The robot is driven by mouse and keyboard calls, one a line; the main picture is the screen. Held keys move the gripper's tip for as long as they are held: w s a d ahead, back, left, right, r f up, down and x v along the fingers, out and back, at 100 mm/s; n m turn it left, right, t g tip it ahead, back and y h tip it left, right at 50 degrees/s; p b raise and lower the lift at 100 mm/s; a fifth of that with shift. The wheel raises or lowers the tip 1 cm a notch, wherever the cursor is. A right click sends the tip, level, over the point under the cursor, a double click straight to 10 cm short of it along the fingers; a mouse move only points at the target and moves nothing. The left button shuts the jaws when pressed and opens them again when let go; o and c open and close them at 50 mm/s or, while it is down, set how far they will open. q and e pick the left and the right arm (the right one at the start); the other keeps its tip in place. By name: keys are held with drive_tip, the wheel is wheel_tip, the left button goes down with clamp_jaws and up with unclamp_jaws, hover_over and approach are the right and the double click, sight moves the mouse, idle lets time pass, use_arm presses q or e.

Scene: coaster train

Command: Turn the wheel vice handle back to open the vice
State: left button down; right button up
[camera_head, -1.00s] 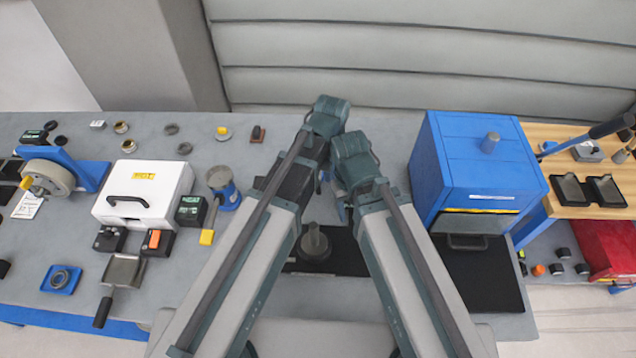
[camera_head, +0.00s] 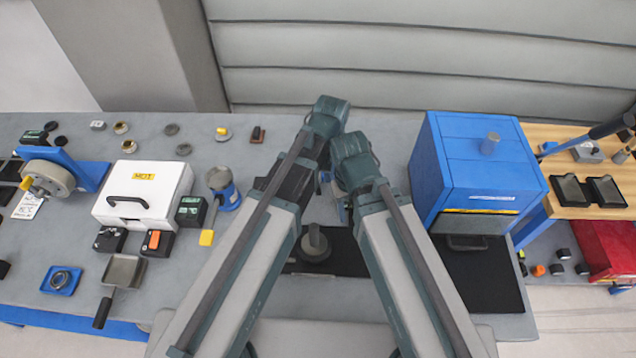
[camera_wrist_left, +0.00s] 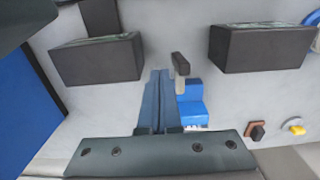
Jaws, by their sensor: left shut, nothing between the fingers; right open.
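A small blue block (camera_wrist_left: 191,104), which looks like the wheel vice, stands on the grey bench in the left wrist view. An upright dark bar (camera_wrist_left: 181,64), probably its handle, stands close to it. My left gripper (camera_wrist_left: 157,76) is shut and empty; its fingers lie alongside the blue block. I cannot tell whether they touch the bar. In the head view both arms reach to the middle of the bench and hide most of the vice. My right gripper (camera_head: 343,197) is open, mostly hidden below its wrist.
Two dark blocks (camera_wrist_left: 97,60) (camera_wrist_left: 262,48) flank the bar in the left wrist view. A blue cabinet (camera_head: 478,165) stands right of the arms. A white case (camera_head: 143,195) and a grey wheel (camera_head: 48,178) are at the left. A short cylinder (camera_head: 315,242) stands between the forearms.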

use_arm(q)
drive_tip(key=shift+f+b, duration=1.1)
drive_tip(key=shift+f, duration=0.05)
use_arm(e)
drive_tip(key=shift+f, duration=1.1)
use_arm(q)
drive_tip(key=shift+a, duration=0.95)
use_arm(e)
drive_tip(key=shift+d, duration=0.1)
use_arm(q)
drive_tip(key=shift+r, duration=0.1)
use_arm(e)
drive_tip(key=shift+r, duration=0.1)
use_arm(q)
drive_tip(key=shift+a+r+p, duration=0.15)
drive_tip(key=shift+r+p, duration=0.65)
drive_tip(key=shift+p, duration=0.05)
use_arm(e)
drive_tip(key=shift+r, duration=0.75)
use_arm(q)
wheel_tip(320, 180, up, 6)
drive_tip(key=p, duration=0.6)
drive_tip(key=shift+r, duration=0.15)
use_arm(e)
wheel_tip(320, 180, up, 6)
drive_tip(key=shift+r, duration=0.2)
